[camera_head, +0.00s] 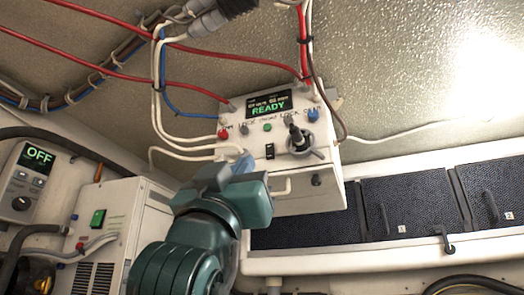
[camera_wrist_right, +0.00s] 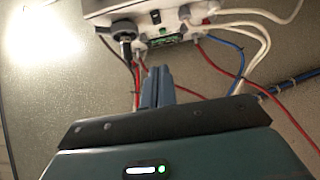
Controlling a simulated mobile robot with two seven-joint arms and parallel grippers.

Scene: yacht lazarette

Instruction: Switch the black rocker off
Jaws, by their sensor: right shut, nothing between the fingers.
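The black rocker (camera_head: 270,151) is a small upright switch on the front of the white control box (camera_head: 320,200), left of a black rotary knob (camera_head: 298,138). It also shows, small, at the top of the right wrist view (camera_wrist_right: 155,17). I cannot tell its position. My right gripper (camera_head: 244,165) is shut and empty, in front of the box, a little left of and below the rocker. Its blue-grey fingers (camera_wrist_right: 157,75) point toward the box in the wrist view, apparently short of the rocker. My left gripper is not in view.
The box has a display reading READY (camera_head: 268,107), with red, green and blue buttons below it. White, red and blue cables run at its upper left. A white unit with a green switch (camera_head: 98,219) stands lower left. Dark panels (camera_head: 408,207) lie right.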

